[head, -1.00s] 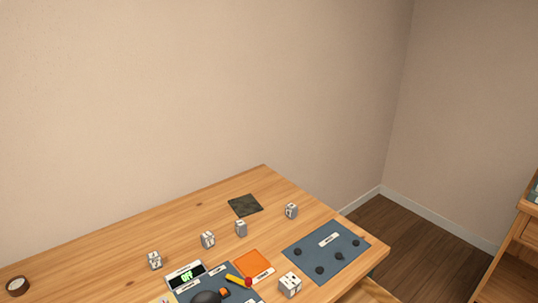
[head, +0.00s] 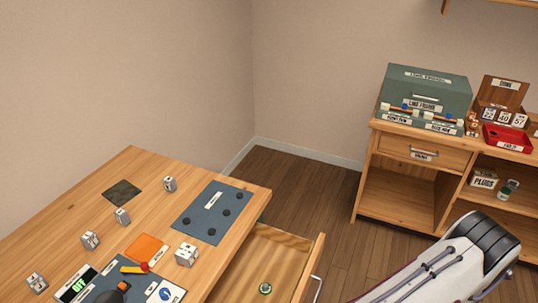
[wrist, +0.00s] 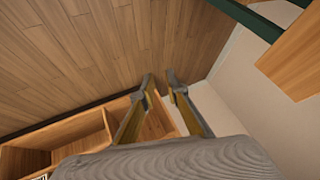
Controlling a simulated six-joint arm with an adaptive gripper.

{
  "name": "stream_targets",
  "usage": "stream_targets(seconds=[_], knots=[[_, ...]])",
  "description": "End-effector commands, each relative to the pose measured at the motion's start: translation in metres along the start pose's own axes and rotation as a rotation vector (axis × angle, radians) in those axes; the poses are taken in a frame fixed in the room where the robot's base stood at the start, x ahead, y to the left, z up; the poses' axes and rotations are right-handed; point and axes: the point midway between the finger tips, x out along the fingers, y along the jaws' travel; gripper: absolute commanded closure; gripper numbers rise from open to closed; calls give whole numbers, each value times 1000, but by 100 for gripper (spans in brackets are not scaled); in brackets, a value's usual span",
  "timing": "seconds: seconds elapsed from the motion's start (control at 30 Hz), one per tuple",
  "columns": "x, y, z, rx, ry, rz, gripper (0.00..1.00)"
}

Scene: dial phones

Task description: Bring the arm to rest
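My gripper (wrist: 160,82) shows in the wrist view. Its two fingers stand apart with a narrow empty gap between the tips, and nothing is held. Wooden floor (wrist: 70,60) lies beyond the fingertips, and nothing touches them. In the head view a grey and black part of my arm (head: 445,262) shows at the lower right, in front of the cabinet. My gripper itself is out of that view.
The wooden desk (head: 75,215) at left holds several dial cubes, a blue-grey panel (head: 195,221) and an orange mat (head: 146,247). Its drawer (head: 290,242) is open, with a small round item inside. A cabinet (head: 365,180) bearing a green box (head: 425,90) stands at right.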

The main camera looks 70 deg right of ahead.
Motion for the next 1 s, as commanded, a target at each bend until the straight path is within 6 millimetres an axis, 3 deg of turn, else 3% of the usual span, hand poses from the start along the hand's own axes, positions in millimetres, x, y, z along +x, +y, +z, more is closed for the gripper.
stream_targets(seconds=[0.27,0.47,0.77,1.0], knots=[[-20,-1,-54,-122,-61,240,86],[-39,-23,-86,-193,-116,364,86],[-69,-81,-121,-281,-199,488,86],[-94,-143,-136,-340,-260,541,86]])
